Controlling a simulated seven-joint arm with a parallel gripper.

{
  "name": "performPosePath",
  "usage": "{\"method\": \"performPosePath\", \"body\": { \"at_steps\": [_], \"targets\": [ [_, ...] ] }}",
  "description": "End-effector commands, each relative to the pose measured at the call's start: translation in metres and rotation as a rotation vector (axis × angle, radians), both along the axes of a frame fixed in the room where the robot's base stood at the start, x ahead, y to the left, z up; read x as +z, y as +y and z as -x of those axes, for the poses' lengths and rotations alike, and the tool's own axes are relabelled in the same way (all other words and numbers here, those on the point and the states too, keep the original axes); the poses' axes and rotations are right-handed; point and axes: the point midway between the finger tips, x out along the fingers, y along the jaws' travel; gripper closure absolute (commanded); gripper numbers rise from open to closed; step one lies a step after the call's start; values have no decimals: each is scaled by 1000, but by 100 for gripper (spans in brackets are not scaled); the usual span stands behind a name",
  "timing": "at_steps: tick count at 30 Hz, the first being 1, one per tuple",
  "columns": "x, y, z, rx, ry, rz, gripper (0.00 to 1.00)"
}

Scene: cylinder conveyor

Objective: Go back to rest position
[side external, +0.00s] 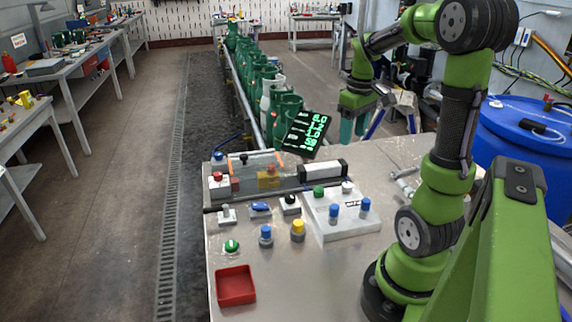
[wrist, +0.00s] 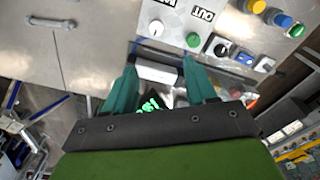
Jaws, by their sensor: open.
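My gripper (side external: 354,130) hangs in the air past the far edge of the metal table, with its fingers pointing down. In the wrist view my gripper (wrist: 162,84) shows two teal fingers spread apart with nothing held between them. Below and between the fingers lie the white end of a cylinder actuator (wrist: 158,72) and part of a black display with green digits (wrist: 152,104). In the side view the display (side external: 306,133) is tilted, at the far edge of the table, to the left of my gripper.
The metal table (side external: 300,280) carries knobs, buttons, a white panel (side external: 340,222) and a red tray (side external: 235,286). Green gas cylinders (side external: 285,112) line the conveyor behind it. A blue barrel (side external: 525,140) stands at the right. The table's front middle is clear.

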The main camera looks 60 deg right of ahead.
Motion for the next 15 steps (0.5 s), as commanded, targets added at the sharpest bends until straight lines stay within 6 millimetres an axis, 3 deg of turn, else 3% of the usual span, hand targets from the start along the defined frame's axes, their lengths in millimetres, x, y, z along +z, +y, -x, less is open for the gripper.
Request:
{"method": "performPosePath", "body": {
  "at_steps": [5, 8, 12, 15],
  "targets": [
    [11, 75, -29, -180, -183, 1, 44],
    [20, 134, -38, -239, -313, -38, 44],
    [30, 209, -33, -241, -459, -130, 44],
    [35, 246, -23, -182, -525, -184, 44]
  ]
}}
